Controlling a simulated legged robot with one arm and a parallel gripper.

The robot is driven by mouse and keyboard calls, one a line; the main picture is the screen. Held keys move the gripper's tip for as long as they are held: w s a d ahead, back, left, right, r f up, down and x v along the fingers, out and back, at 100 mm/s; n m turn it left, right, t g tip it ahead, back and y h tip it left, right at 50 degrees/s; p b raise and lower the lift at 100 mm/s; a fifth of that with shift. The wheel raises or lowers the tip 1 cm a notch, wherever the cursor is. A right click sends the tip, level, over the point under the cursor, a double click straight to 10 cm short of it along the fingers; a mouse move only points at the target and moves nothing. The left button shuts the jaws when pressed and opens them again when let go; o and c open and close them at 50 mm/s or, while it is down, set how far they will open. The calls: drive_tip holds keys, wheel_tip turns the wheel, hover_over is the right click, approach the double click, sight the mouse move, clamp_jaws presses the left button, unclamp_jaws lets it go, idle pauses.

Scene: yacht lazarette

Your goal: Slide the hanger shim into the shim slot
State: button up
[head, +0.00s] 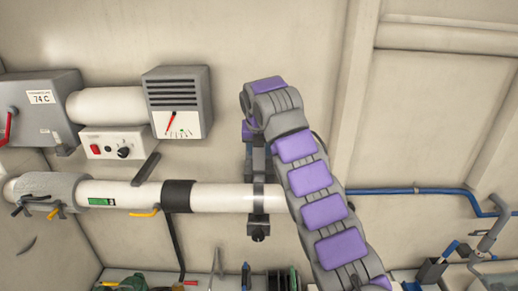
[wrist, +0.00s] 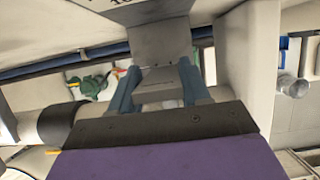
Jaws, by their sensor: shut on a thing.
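My gripper (wrist: 157,76) shows in the wrist view with two blue-grey fingers. It is shut on a flat grey piece (wrist: 162,48), which looks like the hanger shim and runs up between the fingertips. A wider pale grey surface with dark lettering lies beyond its far end; I cannot tell whether the two touch. In the head view a dark pipe hanger (head: 258,228) clasps the white pipe beside my arm. My wrist is just above it, and the fingers are not clear there. I cannot make out the shim slot.
The white pipe (head: 228,197) runs along the wall, with a black sleeve (head: 178,196) left of the hanger. A grey gauge box (head: 178,103) and a switch box (head: 115,143) are at upper left. A blue hose (head: 400,190) runs right. Several tools stand along the bottom.

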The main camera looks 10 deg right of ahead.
sight(259, 156)
drive_tip(key=shift+a+f+b, duration=0.1)
drive_tip(key=shift+f+b, duration=2.55)
drive_tip(key=shift+f, duration=0.35)
drive_tip(key=shift+r, duration=0.2)
drive_tip(key=shift+r+p, duration=2.55)
drive_tip(key=shift+p, duration=0.05)
drive_tip(key=shift+f+b, duration=1.5)
drive_tip(key=shift+f, duration=0.3)
idle(0.4)
